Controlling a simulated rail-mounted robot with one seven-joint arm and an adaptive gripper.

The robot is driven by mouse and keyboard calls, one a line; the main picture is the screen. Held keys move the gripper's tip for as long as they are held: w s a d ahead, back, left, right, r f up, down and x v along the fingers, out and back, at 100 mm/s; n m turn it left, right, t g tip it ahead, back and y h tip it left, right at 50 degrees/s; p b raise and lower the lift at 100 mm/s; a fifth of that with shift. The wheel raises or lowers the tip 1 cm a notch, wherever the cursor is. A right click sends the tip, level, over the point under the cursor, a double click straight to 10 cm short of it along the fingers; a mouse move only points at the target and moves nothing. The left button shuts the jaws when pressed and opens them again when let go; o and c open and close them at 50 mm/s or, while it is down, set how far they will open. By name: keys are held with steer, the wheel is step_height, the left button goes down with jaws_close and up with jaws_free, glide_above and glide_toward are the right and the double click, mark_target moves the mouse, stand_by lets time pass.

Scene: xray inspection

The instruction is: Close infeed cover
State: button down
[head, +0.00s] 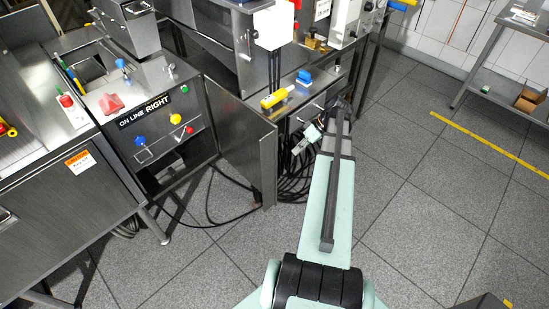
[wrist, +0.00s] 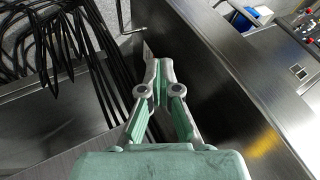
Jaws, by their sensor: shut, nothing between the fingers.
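A grey steel door panel (head: 248,150) stands swung open in the middle of the head view, beside an opening full of black cables. No label marks it, so I cannot be sure it is the infeed cover. My gripper (head: 299,147) is to the right of this panel, low beside the cables and under the shelf. In the wrist view my gripper (wrist: 158,68) has its fingers together with nothing between them. Its tips are close to a dark steel wall; I cannot tell if they touch it.
Black cables (wrist: 68,45) hang to the left of my fingers. A control panel marked ON LINE RIGHT (head: 145,112) is left of the door. A yellow object (head: 275,98) lies on the shelf above. The tiled floor (head: 420,220) at right is clear.

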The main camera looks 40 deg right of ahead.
mark_target(277, 161)
steer(key=shift+t, duration=0.3)
steer(key=shift+w+a+f+p, duration=0.6)
steer(key=shift+a+f+p, duration=0.15)
steer(key=shift+a, duration=0.45)
steer(key=shift+w+a+f+p, duration=0.55)
steer(key=shift+a+f+p, duration=0.2)
steer(key=shift+a, duration=0.45)
steer(key=shift+w+a+f+p, duration=0.65)
steer(key=shift+a+f, duration=0.2)
steer(key=shift+a, duration=0.35)
